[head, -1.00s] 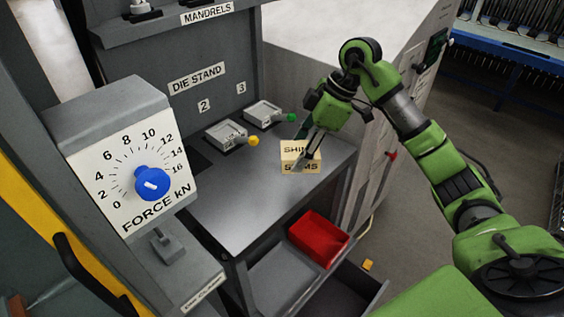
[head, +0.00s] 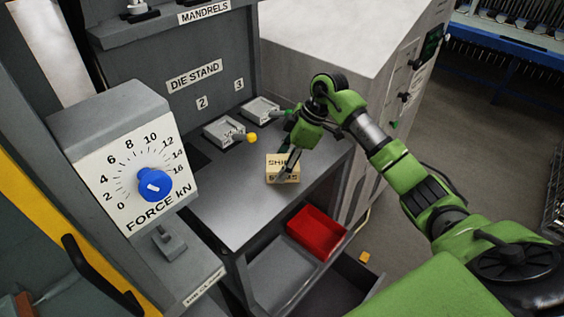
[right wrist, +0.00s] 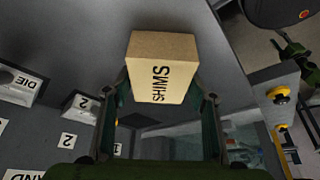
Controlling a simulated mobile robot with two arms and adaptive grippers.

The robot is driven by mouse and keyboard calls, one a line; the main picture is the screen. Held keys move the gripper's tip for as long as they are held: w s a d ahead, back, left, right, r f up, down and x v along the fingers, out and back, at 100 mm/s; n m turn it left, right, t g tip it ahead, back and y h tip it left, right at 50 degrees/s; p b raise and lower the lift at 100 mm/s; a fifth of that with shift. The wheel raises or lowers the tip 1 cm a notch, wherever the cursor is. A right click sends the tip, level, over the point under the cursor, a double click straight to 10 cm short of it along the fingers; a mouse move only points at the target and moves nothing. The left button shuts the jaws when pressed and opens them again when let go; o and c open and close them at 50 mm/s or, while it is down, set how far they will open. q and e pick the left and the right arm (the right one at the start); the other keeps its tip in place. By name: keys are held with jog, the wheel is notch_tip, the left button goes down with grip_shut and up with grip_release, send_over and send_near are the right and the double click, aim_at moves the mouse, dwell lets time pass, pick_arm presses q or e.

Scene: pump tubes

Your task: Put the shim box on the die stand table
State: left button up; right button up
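The shim box (head: 282,175) is a small tan box with dark SHIMS lettering. It is at the right part of the grey die stand table (head: 232,205), under the DIE STAND sign. I cannot tell whether it rests on the top or hangs just above it. My right gripper (head: 289,163) reaches down onto the box from above. In the right wrist view the box (right wrist: 162,70) sits between the two fingers (right wrist: 161,92), one against each side. My left gripper is not in view.
Two grey blocks with a yellow knob (head: 252,137) and a green knob (head: 287,113) stand at the table's back. A red bin (head: 318,233) sits below the front edge. A force dial (head: 154,184) stands at left. The table's middle and front are clear.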

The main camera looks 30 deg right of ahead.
jog(key=shift+o, duration=0.6)
jog(key=b+v, duration=0.1)
jog(key=v, duration=1.1)
